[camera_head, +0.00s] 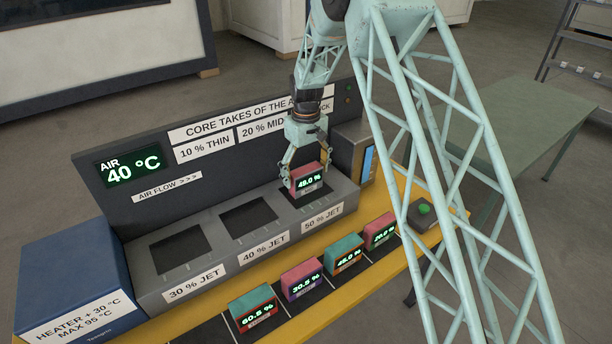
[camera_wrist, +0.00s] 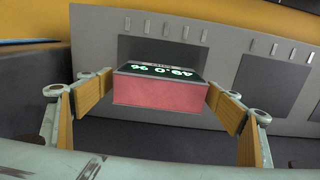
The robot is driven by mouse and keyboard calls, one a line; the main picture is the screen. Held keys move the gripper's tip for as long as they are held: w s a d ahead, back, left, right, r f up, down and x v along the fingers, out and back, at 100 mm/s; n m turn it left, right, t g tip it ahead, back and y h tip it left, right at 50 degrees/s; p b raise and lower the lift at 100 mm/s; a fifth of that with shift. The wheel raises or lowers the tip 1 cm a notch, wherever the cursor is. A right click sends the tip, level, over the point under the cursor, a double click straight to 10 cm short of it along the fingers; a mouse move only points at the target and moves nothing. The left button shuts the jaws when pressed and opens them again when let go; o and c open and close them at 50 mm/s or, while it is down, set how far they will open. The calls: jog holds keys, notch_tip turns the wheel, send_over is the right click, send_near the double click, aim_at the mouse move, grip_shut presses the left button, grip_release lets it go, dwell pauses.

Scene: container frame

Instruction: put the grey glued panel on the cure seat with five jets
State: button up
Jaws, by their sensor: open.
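My gripper (camera_head: 306,170) is open over the right-hand seat (camera_head: 326,201) of the grey bench, labelled 50 % JET. Its fingers stand on both sides of a red block (camera_head: 308,182) reading 48.0 %. In the wrist view the block (camera_wrist: 160,92) lies between the open fingers, close to both pads. The block is at the dark square recess of that seat. I cannot tell whether it rests fully in it.
The 40 % JET seat (camera_head: 248,217) and 30 % JET seat (camera_head: 180,249) are empty. A blue heater box (camera_head: 75,270) is left; a green button (camera_head: 424,209) right.

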jog(key=shift+r, duration=6.1)
jog(key=shift+r, duration=0.1)
